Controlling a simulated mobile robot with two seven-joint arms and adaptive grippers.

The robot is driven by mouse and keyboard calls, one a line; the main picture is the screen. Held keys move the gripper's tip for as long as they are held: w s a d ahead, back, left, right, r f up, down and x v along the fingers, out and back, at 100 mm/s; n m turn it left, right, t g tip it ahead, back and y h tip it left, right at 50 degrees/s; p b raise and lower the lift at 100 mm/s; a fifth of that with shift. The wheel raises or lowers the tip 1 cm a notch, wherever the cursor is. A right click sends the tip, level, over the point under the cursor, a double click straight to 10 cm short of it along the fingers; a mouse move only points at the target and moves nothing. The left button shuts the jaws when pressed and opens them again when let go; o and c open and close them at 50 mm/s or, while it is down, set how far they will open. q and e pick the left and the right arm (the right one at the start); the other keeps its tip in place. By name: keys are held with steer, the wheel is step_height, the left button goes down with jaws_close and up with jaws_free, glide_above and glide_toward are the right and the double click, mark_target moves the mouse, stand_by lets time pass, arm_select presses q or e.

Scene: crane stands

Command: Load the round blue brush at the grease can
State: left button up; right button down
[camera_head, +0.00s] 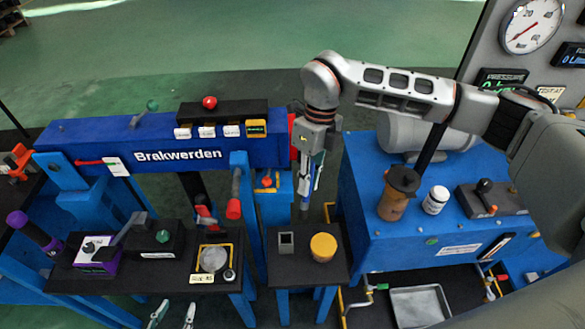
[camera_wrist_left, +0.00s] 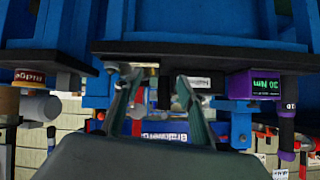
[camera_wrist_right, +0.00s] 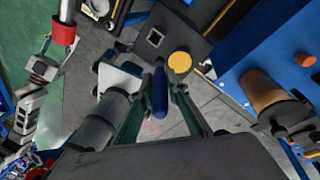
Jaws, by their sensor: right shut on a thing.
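The round blue brush (camera_wrist_right: 160,92) shows in the right wrist view as a blue rod between the fingers of my right gripper (camera_wrist_right: 157,88), which is shut on it. In the head view my right gripper (camera_head: 308,180) points down, behind and above the small dark shelf. A round can with a yellow top (camera_head: 323,247) stands on that shelf and also shows in the right wrist view (camera_wrist_right: 180,62). The brush is apart from it. My left gripper (camera_head: 174,316) is open and empty at the lower edge, low before the bench; its fingers spread in the left wrist view (camera_wrist_left: 157,92).
A square grey holder (camera_head: 286,243) stands left of the yellow-topped can. A blue cabinet (camera_head: 365,220) at the right bears a brown container (camera_head: 396,200) and a white jar (camera_head: 436,200). A dark tool bench (camera_head: 130,284) lies at the left. A metal tray (camera_head: 420,306) sits low.

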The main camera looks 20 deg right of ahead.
arm_select(q)
steer(key=shift+w+d+r+h+b, duration=0.1)
steer(key=shift+d+r+h+b, duration=0.3)
steer(key=shift+d+r, duration=0.5)
arm_select(e)
steer(key=s+d+f, duration=0.1)
steer(key=d+f, duration=0.2)
steer(key=f, duration=0.2)
steer(key=s+d+f+g+y, duration=0.1)
steer(key=d+f, duration=0.2)
steer(key=f, duration=0.3)
steer(key=shift+s+d, duration=0.25)
steer(key=shift+d, duration=0.05)
arm_select(q)
steer(key=shift+f, duration=0.35)
arm_select(e)
steer(key=shift+f, duration=0.35)
arm_select(q)
steer(key=shift+f, duration=0.3)
arm_select(e)
steer(key=shift+f, duration=0.3)
arm_select(q)
steer(key=shift+r, duration=0.15)
arm_select(e)
steer(key=shift+f, duration=0.15)
stand_by(0.4)
